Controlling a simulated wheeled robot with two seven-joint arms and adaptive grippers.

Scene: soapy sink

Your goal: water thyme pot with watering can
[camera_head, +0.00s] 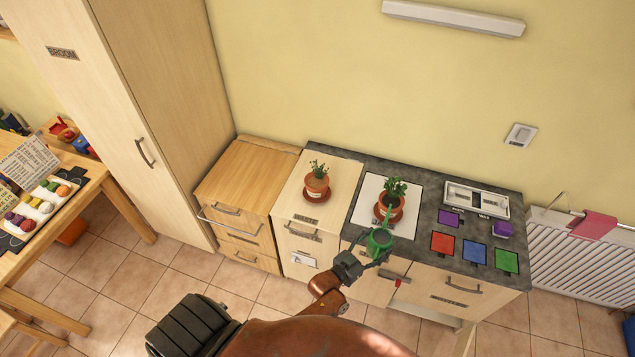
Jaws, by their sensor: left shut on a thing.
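My left gripper (366,258) is shut on a green watering can (379,243) and holds it at the front edge of the counter. The can's spout points up toward a potted plant (389,207) in a terracotta pot on a white panel. Another potted plant (316,182) in a terracotta pot with a saucer stands on the pale wooden cabinet to the left. I cannot tell from the leaves which plant is thyme. No water is visible. My right gripper is not in view.
The dark counter (419,222) carries a metal tray (476,199) and red, blue, green and purple squares at the right. A wooden drawer unit (246,185) and tall cabinet (150,100) stand left. A radiator (575,255) is at the right. Tiled floor lies in front.

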